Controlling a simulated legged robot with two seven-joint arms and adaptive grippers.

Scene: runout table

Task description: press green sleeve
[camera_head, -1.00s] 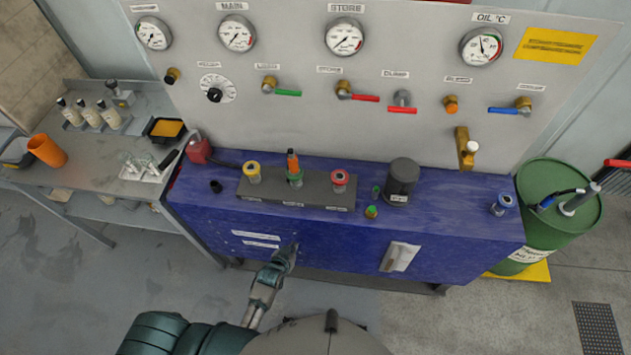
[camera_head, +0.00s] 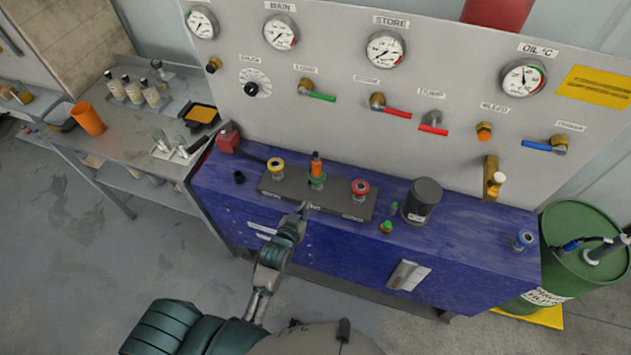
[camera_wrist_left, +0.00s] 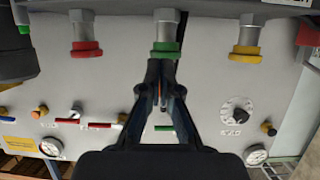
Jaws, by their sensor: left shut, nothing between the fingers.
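The green sleeve (camera_head: 316,182) is a ring around the middle fitting on the grey manifold block (camera_head: 335,202), with an orange plug standing upright in it. A yellow sleeve (camera_head: 275,165) is to its left and a red sleeve (camera_head: 360,187) to its right. My left gripper (camera_head: 304,208) is shut and empty, just in front of the block and below the green sleeve. In the left wrist view, which looks upside down, the fingertips (camera_wrist_left: 164,64) are close to the green sleeve (camera_wrist_left: 165,48); contact cannot be told. My right gripper is not in view.
The block sits on a blue cabinet (camera_head: 470,240) under a gauge panel (camera_head: 340,110). A dark canister (camera_head: 422,200) and small green-topped fittings (camera_head: 387,227) stand to the right. A green drum (camera_head: 570,240) stands beyond the cabinet.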

